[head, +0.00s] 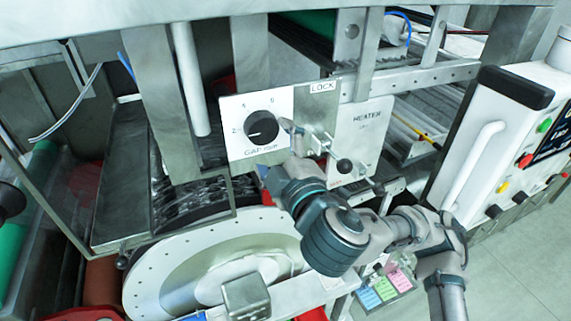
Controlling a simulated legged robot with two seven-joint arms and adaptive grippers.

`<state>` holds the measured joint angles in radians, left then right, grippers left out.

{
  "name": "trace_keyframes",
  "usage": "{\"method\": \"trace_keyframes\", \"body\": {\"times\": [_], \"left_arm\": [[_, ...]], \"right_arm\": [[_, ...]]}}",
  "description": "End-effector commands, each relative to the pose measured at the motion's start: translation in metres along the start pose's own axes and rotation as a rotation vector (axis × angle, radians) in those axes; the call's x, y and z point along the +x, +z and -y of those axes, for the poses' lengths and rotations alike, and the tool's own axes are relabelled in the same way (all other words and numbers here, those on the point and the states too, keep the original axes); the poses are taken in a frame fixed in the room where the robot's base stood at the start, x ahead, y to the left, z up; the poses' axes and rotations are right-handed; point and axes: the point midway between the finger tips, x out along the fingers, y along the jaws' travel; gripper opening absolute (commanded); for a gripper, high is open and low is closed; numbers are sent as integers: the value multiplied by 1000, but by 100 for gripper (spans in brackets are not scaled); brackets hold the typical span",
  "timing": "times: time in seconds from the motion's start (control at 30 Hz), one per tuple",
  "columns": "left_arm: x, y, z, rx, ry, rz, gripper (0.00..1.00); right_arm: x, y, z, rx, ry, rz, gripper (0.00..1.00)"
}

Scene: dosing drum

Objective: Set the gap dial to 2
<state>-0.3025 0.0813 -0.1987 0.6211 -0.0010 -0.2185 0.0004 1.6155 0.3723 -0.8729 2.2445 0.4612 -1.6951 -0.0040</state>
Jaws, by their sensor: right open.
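The gap dial (263,127) is a round black knob on a white plate (231,110) labelled "GAP mm". The marks 2, 4 and 6 run from its left side up over its top. A pale line on the knob points roughly left, near the 2; its exact setting is too small to tell. Whether a finger touches the knob, I cannot tell. My left gripper is not in view.
A LOCK plate (318,106) with a small lever and a HEATER panel (366,116) with a black knob (344,166) are close on the right. A metal post (190,80) stands left of the dial. A large pale wheel (150,287) is below. A control console (495,135) stands at the right.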

Motion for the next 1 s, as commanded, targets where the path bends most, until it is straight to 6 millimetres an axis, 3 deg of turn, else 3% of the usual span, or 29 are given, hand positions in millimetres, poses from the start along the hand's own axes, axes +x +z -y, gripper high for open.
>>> {"method": "trace_keyframes", "body": {"times": [0.2, 0.4, 1.0], "left_arm": [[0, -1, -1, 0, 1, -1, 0], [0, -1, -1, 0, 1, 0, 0], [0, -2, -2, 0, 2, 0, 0]], "right_arm": [[-48, 0, 1, -2, 1, -3, 92], [-71, 0, 2, -1, -2, -1, 92], [-72, 5, 7, 15, -18, 4, 92]]}}
